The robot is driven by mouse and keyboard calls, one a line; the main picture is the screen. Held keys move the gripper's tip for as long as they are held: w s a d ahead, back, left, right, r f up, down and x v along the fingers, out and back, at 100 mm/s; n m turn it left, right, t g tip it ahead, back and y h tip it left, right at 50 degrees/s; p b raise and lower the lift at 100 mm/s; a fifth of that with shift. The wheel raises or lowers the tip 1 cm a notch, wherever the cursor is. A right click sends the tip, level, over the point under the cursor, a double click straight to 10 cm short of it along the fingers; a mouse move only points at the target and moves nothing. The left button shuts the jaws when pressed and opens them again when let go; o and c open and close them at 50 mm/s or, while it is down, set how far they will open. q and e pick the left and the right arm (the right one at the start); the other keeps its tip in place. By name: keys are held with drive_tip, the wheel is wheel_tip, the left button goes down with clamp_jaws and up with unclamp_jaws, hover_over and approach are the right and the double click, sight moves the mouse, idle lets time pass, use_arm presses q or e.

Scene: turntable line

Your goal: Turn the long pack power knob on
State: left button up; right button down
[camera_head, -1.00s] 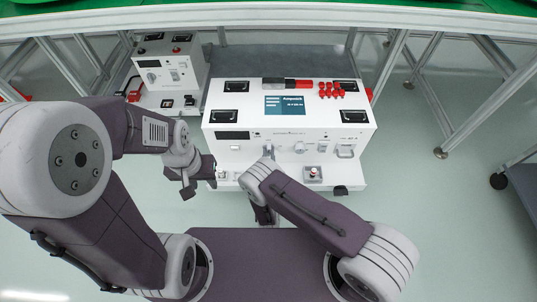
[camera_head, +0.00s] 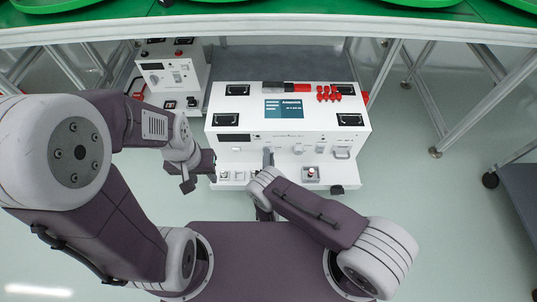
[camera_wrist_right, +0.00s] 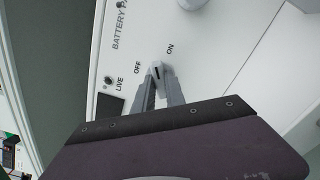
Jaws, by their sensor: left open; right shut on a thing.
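The large white power unit (camera_head: 290,128) with a blue screen stands in front of me. In the right wrist view its panel shows BATTERY, LIVE, OFF and ON labels. A small light power knob (camera_wrist_right: 156,68) with a dark line sits between OFF and ON. My right gripper (camera_wrist_right: 158,78) is shut on this knob; its fingers hide part of it, and the exact setting is hard to tell. In the head view my right gripper (camera_head: 267,158) is at the unit's front panel, with the knob hidden. My left gripper (camera_head: 203,168) is open and empty beside the unit's front left corner.
A smaller white unit (camera_head: 172,68) stands behind on the left. A red-button box (camera_head: 311,174) is on the large unit's front ledge. A green-topped table (camera_head: 300,22) with metal legs is at the back. A dark cart (camera_head: 515,180) stands at right.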

drive_tip(key=shift+m+p, duration=1.2)
drive_tip(key=shift+m, duration=2)
drive_tip(key=c, duration=1.4)
unclamp_jaws()
